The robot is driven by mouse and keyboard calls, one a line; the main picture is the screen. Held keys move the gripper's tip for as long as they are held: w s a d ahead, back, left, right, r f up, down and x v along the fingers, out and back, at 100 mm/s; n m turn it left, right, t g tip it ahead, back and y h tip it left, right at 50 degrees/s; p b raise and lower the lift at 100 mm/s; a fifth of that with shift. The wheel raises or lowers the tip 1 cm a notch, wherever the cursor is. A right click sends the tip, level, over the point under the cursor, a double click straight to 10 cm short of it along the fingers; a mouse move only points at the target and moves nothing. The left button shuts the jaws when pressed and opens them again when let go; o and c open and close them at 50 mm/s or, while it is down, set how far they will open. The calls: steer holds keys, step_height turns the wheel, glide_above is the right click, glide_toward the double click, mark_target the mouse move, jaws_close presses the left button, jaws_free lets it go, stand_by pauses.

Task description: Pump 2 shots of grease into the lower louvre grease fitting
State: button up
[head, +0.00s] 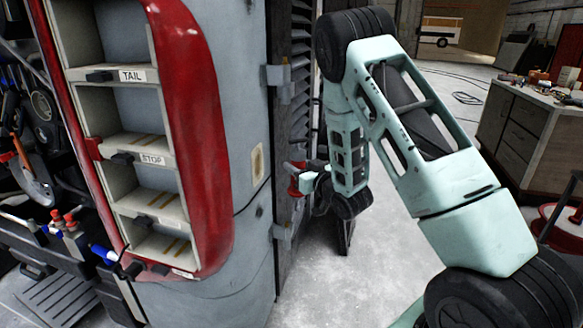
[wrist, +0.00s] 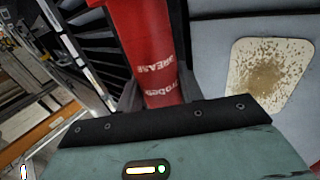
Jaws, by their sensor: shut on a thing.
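My gripper (head: 312,184) is near the louvred panel at the coach's corner, partly hidden behind my own arm. It is shut on a red grease gun (head: 295,180). In the wrist view the red barrel of the grease gun (wrist: 150,50) rises from between the jaws and bears the word GREASE. Dark louvres (head: 301,80) run down the side of the coach, and louvre slats also show at the left of the wrist view (wrist: 84,35). I cannot make out the lower louvre grease fitting or the gun's nozzle in either view.
A red lamp housing (head: 195,110) with open compartments labelled TAIL and STOP stands left of the louvres. A worn cream plate (head: 257,164) is on the grey body panel. A workbench (head: 530,130) stands at the right. The floor between is mostly clear.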

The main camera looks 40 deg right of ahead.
steer(key=shift+s+d+b, duration=0.25)
steer(key=shift+s+d, duration=0.45)
steer(key=shift+s, duration=0.2)
steer(key=shift+s+d+b, duration=0.2)
steer(key=shift+s+d, duration=0.5)
steer(key=shift+s, duration=0.15)
